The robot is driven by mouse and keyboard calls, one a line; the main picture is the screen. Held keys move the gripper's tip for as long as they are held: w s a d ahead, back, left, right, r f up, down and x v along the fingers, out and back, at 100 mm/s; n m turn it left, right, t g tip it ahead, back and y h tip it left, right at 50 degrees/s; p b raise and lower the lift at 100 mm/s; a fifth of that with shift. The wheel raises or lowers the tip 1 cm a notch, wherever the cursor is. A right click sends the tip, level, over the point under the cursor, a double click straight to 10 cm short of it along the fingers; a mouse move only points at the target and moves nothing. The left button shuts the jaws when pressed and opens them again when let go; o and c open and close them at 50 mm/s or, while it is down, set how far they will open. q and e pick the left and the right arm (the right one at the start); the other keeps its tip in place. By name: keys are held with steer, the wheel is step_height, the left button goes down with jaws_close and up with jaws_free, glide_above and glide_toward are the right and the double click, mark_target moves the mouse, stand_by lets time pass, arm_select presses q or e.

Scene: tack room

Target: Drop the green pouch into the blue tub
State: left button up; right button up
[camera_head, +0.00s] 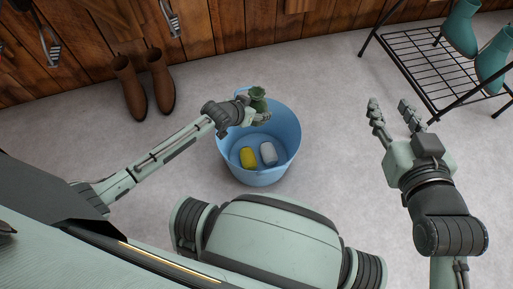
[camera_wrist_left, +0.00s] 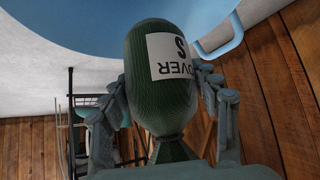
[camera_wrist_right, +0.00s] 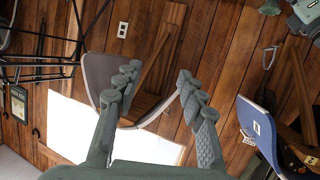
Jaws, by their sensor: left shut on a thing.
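The green pouch (camera_head: 258,98) is in my left gripper (camera_head: 262,116), at the far part of the blue tub (camera_head: 283,166), over its opening near the rim. In the left wrist view the pouch (camera_wrist_left: 160,85) fills the middle, with a white lettered label, and the fingers of my left gripper (camera_wrist_left: 165,110) are on both sides of it. The tub (camera_wrist_left: 100,30) shows behind it there. My right gripper (camera_head: 392,112) is open and empty, off to the right of the tub; its spread fingers also show in the right wrist view (camera_wrist_right: 155,95).
A yellow item (camera_head: 249,157) and a pale grey item (camera_head: 268,153) lie inside the tub. Brown boots (camera_head: 144,86) stand by the wooden wall. A black wire rack (camera_head: 425,62) with teal boots (camera_head: 461,27) is at the right. The floor around the tub is clear.

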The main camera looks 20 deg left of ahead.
arm_select(q)
steer(key=shift+f+b, duration=0.8)
steer(key=shift+f, duration=0.05)
step_height(320, 180, down, 3)
steer(key=b, duration=0.3)
steer(key=shift+r, duration=0.15)
arm_select(e)
steer(key=s+a+r+t+y, duration=0.1)
steer(key=a+r+t+y, duration=0.1)
steer(key=r+t, duration=0.3)
steer(key=s+a+r+t+y, duration=0.2)
steer(key=r+t, duration=0.3)
steer(key=r, duration=0.7)
steer(key=shift+y, duration=0.5)
steer(key=shift+r, duration=0.1)
arm_select(q)
steer(key=o, duration=1.3)
steer(key=shift+o, duration=0.2)
steer(key=shift+s, duration=0.1)
steer(key=v, duration=1.1)
steer(key=shift+s+a+r, duration=0.15)
steer(key=shift+s+r, duration=0.15)
